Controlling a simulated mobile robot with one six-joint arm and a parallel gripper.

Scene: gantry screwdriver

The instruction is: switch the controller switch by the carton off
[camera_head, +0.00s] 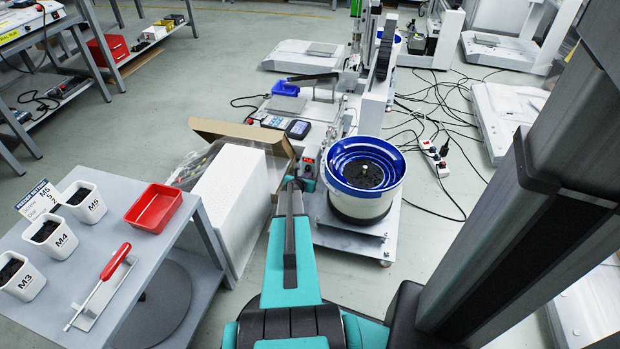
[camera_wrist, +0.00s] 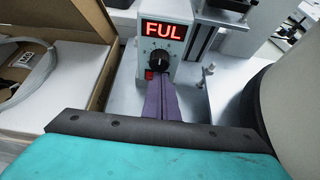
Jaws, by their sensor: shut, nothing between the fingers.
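The controller is a small grey box (camera_wrist: 165,35) with a lit red display reading FUL and a black knob below it in the wrist view. Its red switch (camera_wrist: 149,75) sits at the lower left of the front face. In the head view the controller (camera_head: 309,160) stands between the carton (camera_head: 277,150) and the blue-rimmed bowl. My gripper (camera_wrist: 161,84) is shut and empty. Its fingertips are just below the knob and right of the switch; I cannot tell whether they touch. In the head view my gripper (camera_head: 291,184) covers the controller's lower front.
The open carton (camera_wrist: 92,40) with white packing is close on the left. The feeder bowl (camera_head: 365,180) is close on the right. A grey side table (camera_head: 95,250) holds screw cups, a red tray and a screwdriver. Cables lie on the floor behind.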

